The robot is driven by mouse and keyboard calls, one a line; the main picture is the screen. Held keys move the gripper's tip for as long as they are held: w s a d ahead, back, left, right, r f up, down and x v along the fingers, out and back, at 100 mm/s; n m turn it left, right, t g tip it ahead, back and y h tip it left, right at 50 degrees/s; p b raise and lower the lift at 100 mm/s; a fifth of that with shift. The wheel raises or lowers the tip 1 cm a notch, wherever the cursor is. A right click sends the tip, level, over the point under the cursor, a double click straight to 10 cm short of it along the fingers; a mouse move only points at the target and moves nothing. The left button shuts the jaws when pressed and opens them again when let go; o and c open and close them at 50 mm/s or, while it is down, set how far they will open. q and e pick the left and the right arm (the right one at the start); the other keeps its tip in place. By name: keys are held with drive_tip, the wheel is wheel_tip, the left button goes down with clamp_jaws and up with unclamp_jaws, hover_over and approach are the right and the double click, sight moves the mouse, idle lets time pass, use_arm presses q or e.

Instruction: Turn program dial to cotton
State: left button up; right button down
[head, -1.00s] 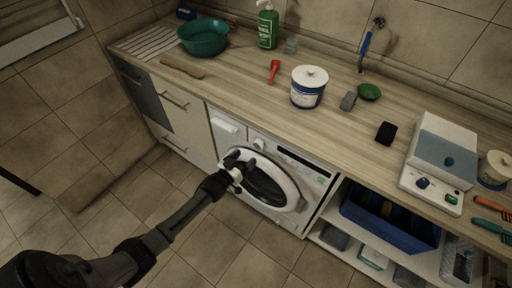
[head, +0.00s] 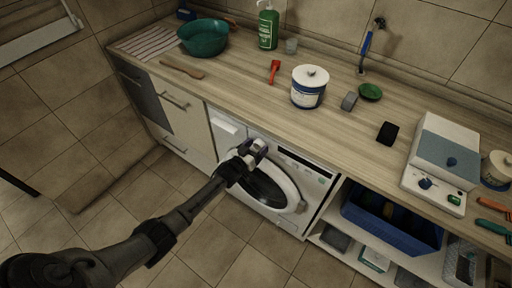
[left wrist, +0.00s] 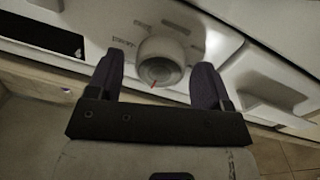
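The washing machine (head: 292,215) stands under the counter, its round door below its control panel. The program dial (left wrist: 160,60) is a round white knob with a red mark on its rim, which is low in the left wrist view, and faint printed labels around it. I cannot read the cotton label. My left gripper (head: 254,149) is at the panel in the head view and hides the dial there. In the left wrist view its two fingers are open, one on each side of the dial; I cannot tell whether they touch it. My right gripper is not in view.
The panel has a dark display (left wrist: 40,36) on one side and a detergent drawer (left wrist: 262,97) on the other. The counter edge runs above the panel. An open shelf with a blue crate (head: 391,219) stands right of the machine. The floor in front is clear.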

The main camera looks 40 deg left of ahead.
use_arm(q)
drive_tip(key=c, duration=0.9)
drive_tip(key=shift+o, duration=0.2)
drive_tip(key=shift+m, duration=0.3)
drive_tip(key=m, duration=0.3)
drive_tip(key=shift+d+r+p, duration=0.1)
drive_tip(key=shift+p, duration=0.3)
drive_tip(key=m, duration=0.4)
drive_tip(key=shift+d+m+g, duration=0.1)
drive_tip(key=shift+m+g, duration=0.2)
drive_tip(key=shift+m, duration=0.2)
drive_tip(key=o, duration=0.9)
